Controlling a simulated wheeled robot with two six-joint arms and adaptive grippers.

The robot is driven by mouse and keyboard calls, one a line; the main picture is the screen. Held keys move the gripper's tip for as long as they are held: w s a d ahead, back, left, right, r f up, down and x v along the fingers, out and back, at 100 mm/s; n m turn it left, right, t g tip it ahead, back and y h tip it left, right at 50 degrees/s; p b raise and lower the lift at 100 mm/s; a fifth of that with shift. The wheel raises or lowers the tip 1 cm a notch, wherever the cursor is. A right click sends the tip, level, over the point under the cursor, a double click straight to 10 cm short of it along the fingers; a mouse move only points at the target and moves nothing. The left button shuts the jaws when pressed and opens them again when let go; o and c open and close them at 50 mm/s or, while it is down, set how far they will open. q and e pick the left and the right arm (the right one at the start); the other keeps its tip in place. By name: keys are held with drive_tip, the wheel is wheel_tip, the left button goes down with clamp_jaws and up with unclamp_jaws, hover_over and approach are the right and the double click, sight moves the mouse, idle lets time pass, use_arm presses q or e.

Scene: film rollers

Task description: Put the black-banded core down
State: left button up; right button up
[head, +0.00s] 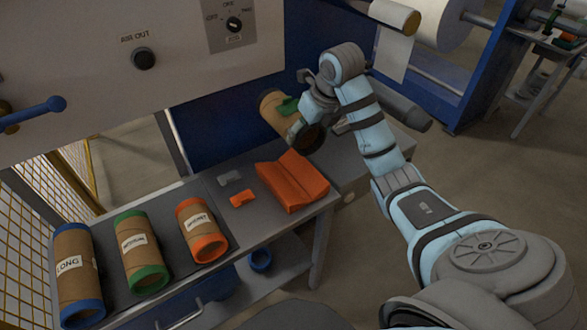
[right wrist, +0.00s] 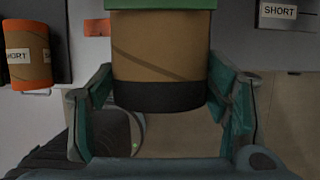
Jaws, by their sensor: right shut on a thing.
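The black-banded core (right wrist: 160,60) is a brown cardboard tube with a black band at its near end in the right wrist view. A green strip crosses its upper part there. My right gripper (right wrist: 160,100) has a finger on each side of the core and is shut on it. In the head view the core (head: 271,101) is tilted beside the blue panel, beyond the bench's orange holder. My right gripper (head: 302,118) hides part of it. Whether the core touches a surface cannot be told. My left gripper is out of view.
Blue-ended (head: 75,270), green-ended (head: 140,250) and orange-ended (head: 201,230) cores lie on the dark bench top at left. An orange angled holder (head: 293,182) and small grey (head: 229,178) and orange (head: 242,198) pieces are on the bench. A machine with a white roll (head: 440,30) stands behind.

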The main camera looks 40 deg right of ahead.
drive_tip(key=f+b, duration=0.4)
drive_tip(key=f, duration=0.2)
drive_tip(key=f+b, duration=0.5)
drive_tip(key=f, duration=0.1)
drive_tip(key=s+f+b, duration=0.1)
drive_tip(key=f+b, duration=0.3)
drive_tip(key=f, duration=0.1)
drive_tip(key=shift+f, duration=0.4)
drive_tip(key=shift+w+d+f, duration=0.1)
drive_tip(key=shift+f, duration=0.15)
drive_tip(key=shift+f, duration=0.1)
drive_tip(key=o, duration=1.4)
